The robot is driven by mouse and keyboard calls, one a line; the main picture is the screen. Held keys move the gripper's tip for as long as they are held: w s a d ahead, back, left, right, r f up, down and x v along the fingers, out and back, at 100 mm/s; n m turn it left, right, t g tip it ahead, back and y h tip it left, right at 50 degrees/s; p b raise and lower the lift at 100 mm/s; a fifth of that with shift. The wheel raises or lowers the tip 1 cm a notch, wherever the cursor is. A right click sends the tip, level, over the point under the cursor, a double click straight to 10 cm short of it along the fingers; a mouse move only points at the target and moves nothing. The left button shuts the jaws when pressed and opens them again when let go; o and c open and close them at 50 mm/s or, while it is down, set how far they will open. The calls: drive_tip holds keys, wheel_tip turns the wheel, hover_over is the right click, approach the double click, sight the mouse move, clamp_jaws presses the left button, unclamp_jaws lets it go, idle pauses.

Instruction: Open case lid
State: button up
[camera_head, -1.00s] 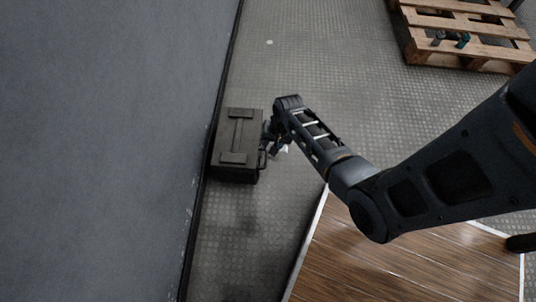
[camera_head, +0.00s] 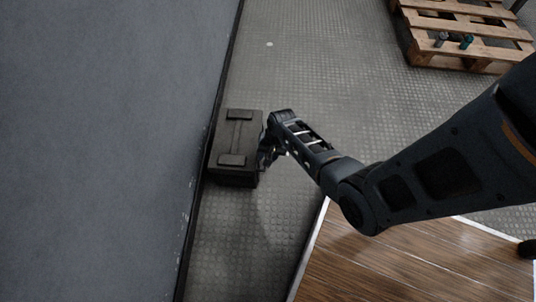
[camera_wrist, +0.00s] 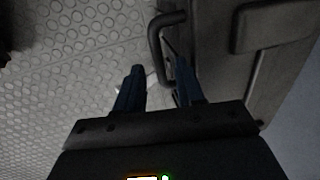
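The case (camera_head: 238,143) is a dark grey-green box with its lid down, standing on the floor against the grey wall. In the wrist view its side (camera_wrist: 211,65) fills the upper right, with a curved dark handle (camera_wrist: 156,38) at its near edge. My gripper (camera_head: 264,160) is at the right side of the case. In the wrist view its two blue fingers (camera_wrist: 160,72) are apart, with nothing seen held between them. The fingertips lie just below the handle in the picture; whether they touch it I cannot tell.
A tall grey wall (camera_head: 105,140) stands close along the left of the case. A wooden pallet (camera_head: 465,35) with small items lies at the upper right. A wood-topped surface (camera_head: 400,265) is at the lower right. The patterned floor (camera_head: 320,60) beyond the case is clear.

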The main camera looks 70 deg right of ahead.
clamp_jaws()
idle(0.3)
